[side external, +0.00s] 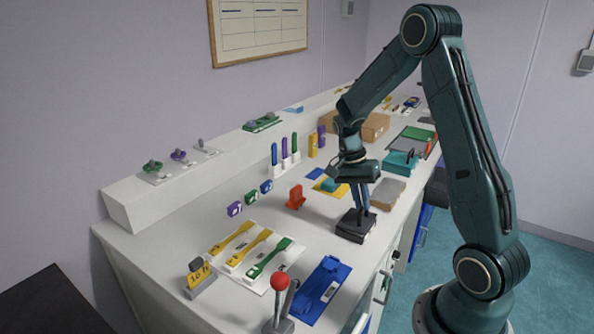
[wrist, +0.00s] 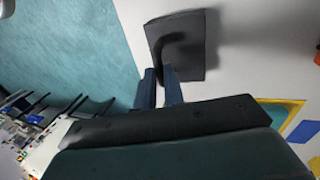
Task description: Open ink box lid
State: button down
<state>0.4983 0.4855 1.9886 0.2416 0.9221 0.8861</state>
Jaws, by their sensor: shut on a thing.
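The ink box is a small black box (side external: 356,226) on the white bench, near its front edge. In the wrist view its dark, square top (wrist: 192,36) is seen from above. The lid appears to lie flat on the box; no gap shows clearly. My gripper (side external: 363,207) points down over the box. Its two blue-grey fingers (wrist: 160,74) are close together at the edge of the dark top, shut on what looks like the lid's handle. The fingertips partly hide the handle, so the exact contact is hard to see.
A grey-brown block (side external: 388,193) and teal box (side external: 401,162) stand behind the ink box. A red piece (side external: 296,197) stands to its left. A blue tray (side external: 321,290) and red-knobbed lever (side external: 281,282) are in front. Bare bench lies left of the box.

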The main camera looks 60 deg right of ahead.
aim_at(350, 217)
jog(key=shift+w+d+r+g, duration=0.1)
jog(key=shift+w+r+g, duration=0.15)
jog(key=shift+w+g, duration=0.4)
jog(key=shift+w+d+r+g, duration=0.1)
jog(key=shift+w+r+g, duration=0.1)
jog(key=shift+w+g, duration=0.4)
jog(key=shift+w+a+r+g, duration=0.1)
jog(key=shift+w+r+g, duration=0.05)
jog(key=shift+g, duration=0.4)
jog(key=c, duration=1.5)
grip_release()
jog(key=shift+a, duration=0.1)
jog(key=shift+s+t, duration=0.4)
jog(key=shift+s, duration=0.05)
